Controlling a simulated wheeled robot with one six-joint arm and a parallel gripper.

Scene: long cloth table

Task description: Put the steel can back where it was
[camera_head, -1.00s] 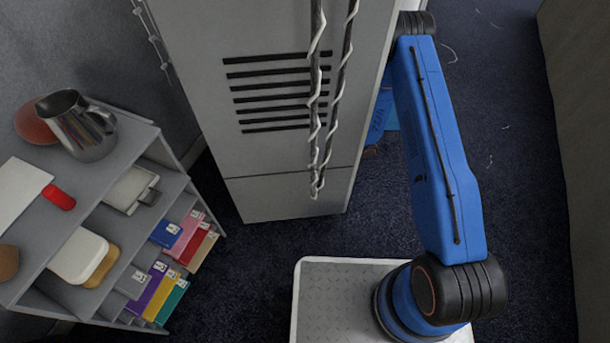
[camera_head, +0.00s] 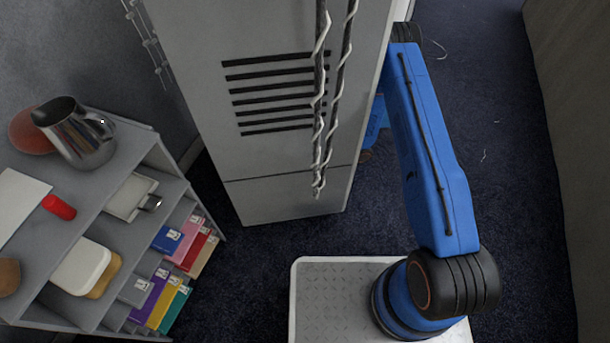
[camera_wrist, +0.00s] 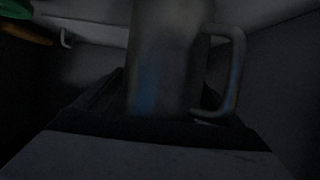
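A steel vessel with a handle (camera_wrist: 163,60) stands upright in the middle of the dark wrist view, its handle to the right and its top cut off by the frame. Dark parts of my gripper (camera_wrist: 165,125) lie below and beside it. It is too dark to tell whether the fingers press on it. In the head view my gripper is hidden behind a tall grey vented body. A shiny steel jug (camera_head: 82,138) stands on the shelf top at left; I cannot tell which vessel is the named can.
The grey shelf unit (camera_head: 150,172) holds a red cylinder (camera_head: 59,207), a white paper (camera_head: 18,198), a white box (camera_head: 80,267) and several coloured books or boxes (camera_head: 168,295). Dark carpet (camera_head: 510,190) is bare at right, beside a grey wall. A green object (camera_wrist: 14,9) shows top left.

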